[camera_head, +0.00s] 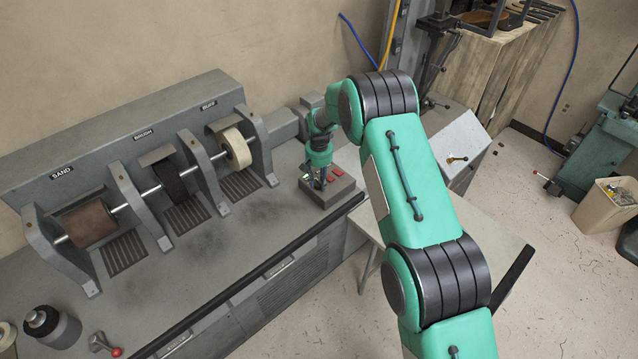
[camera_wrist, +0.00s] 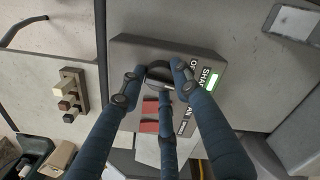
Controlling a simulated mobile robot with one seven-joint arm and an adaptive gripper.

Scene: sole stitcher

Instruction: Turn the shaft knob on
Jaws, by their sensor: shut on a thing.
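The grey control box (camera_head: 327,197) stands at the right end of the machine bench; its top fills the middle of the wrist view (camera_wrist: 128,50). The dark round shaft knob (camera_wrist: 158,72) is on that top, beside the labels SHAFT and OFF. My gripper (camera_head: 317,184) points down over the box. In the wrist view, its three blue fingers (camera_wrist: 160,80) are shut on the knob, partly covering it. The knob's exact setting cannot be told. A small green indicator (camera_wrist: 213,82) by the SHAFT label is lit. In the head view the fingers hide the knob.
Red switches (camera_wrist: 150,106) sit close to the knob on the same box. The machine's shaft carries a sanding drum (camera_head: 90,223), a brush (camera_head: 170,181) and a buff wheel (camera_head: 236,148) to the left. A side table (camera_head: 490,235) stands at right.

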